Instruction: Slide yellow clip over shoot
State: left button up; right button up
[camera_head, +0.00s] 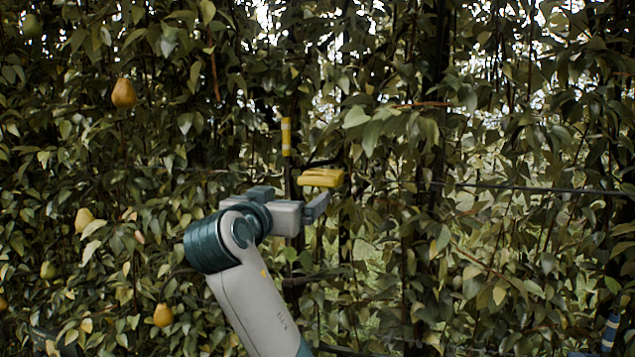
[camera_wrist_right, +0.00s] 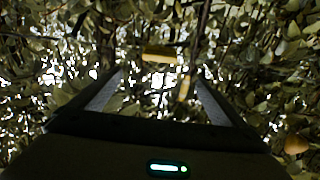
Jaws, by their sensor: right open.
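The yellow clip (camera_head: 321,178) is a small block that shows just above the tip of my right gripper (camera_head: 317,206) in the head view. In the right wrist view, a yellow bar (camera_wrist_right: 158,54), likely the clip, lies crosswise beyond the open fingers of my right gripper (camera_wrist_right: 160,80). A thin upright piece with yellow and pale bands (camera_head: 286,137) stands just left of the clip among dark stems. A slim yellow piece (camera_wrist_right: 184,90) also shows between the fingers. I cannot tell whether the clip touches a shoot. My left gripper is not in view.
Dense leaves fill the surroundings. Pears hang at left, one high up (camera_head: 124,93) and one low down (camera_head: 163,315). A dark wire (camera_head: 540,188) runs across at right. A blue-and-white banded post (camera_head: 610,332) stands at the lower right.

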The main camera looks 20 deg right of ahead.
aim_at(316, 182)
jog(key=p+x, duration=0.7)
jog(key=x, duration=0.9)
jog(key=shift+d, duration=0.1)
jog(key=shift+x, duration=0.85)
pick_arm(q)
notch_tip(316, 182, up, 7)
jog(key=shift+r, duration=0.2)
pick_arm(e)
jog(key=shift+f, duration=0.1)
jog(key=shift+c, duration=0.6)
